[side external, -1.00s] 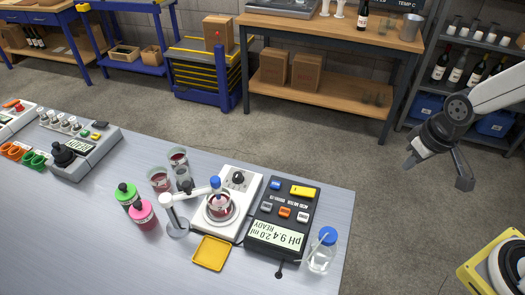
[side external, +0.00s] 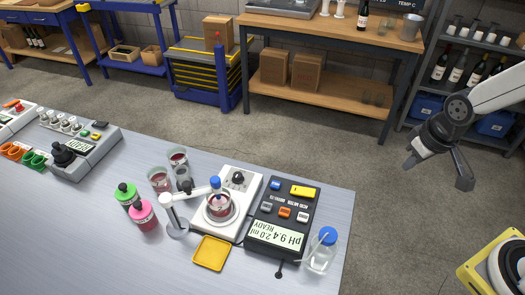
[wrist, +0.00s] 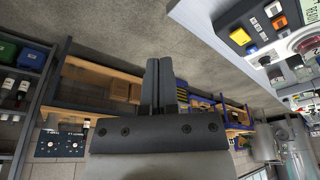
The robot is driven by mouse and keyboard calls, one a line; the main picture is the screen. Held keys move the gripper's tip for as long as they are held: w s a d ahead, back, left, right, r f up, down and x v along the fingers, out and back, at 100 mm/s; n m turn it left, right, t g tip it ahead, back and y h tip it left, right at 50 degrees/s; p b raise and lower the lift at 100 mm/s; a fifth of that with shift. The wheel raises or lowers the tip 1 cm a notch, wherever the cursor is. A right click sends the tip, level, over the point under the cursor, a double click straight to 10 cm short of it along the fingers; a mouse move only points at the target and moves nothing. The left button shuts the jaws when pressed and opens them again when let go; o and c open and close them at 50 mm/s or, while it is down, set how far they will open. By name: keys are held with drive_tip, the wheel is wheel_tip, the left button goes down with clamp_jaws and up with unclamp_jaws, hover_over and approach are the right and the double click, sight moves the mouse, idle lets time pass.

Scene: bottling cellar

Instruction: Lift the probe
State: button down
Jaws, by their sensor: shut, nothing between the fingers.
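The probe (side external: 215,183), with a blue top, is held by the white arm of a small stand (side external: 178,226). It stands upright, with its lower end in a beaker of red liquid (side external: 219,207). The beaker is on the white stirrer (side external: 240,178). The black pH meter (side external: 284,217) is to its right, reading "pH 9.4 2.0 ml READY"; it also shows in the wrist view (wrist: 262,25). My gripper (side external: 464,183) is off the table, far to the right of the probe. In the wrist view its fingers (wrist: 160,82) are together, with nothing between them.
A clear bottle with a blue cap (side external: 321,251) stands near the right table edge. A yellow tray (side external: 211,253) lies in front of the stirrer. Green (side external: 128,197) and pink (side external: 143,215) capped bottles stand left of the stand. Open floor lies between the table and my gripper.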

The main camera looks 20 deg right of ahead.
drive_tip(key=c, duration=0.8)
unclamp_jaws()
drive_tip(key=shift+w, duration=0.1)
drive_tip(key=o, duration=0.4)
drive_tip(key=shift+w+a+r, duration=0.1)
drive_tip(key=shift+w+a, duration=0.05)
drive_tip(key=shift+w, duration=0.05)
drive_tip(key=w+a+r+n+g, duration=0.1)
drive_tip(key=w+a+r+n, duration=0.2)
drive_tip(key=w+a+n, duration=1)
drive_tip(key=a+n, duration=0.1)
drive_tip(key=a, duration=0.6)
drive_tip(key=w+a+n+g, duration=0.1)
drive_tip(key=w+a+n, duration=0.1)
drive_tip(key=a, duration=0.6)
drive_tip(key=w+a+n, duration=0.2)
drive_tip(key=a, duration=0.7)
drive_tip(key=shift+w+a+f+g, duration=0.1)
drive_tip(key=shift+w+f+g, duration=0.1)
drive_tip(key=shift+w+g, duration=0.1)
drive_tip(key=shift+f, duration=0.1)
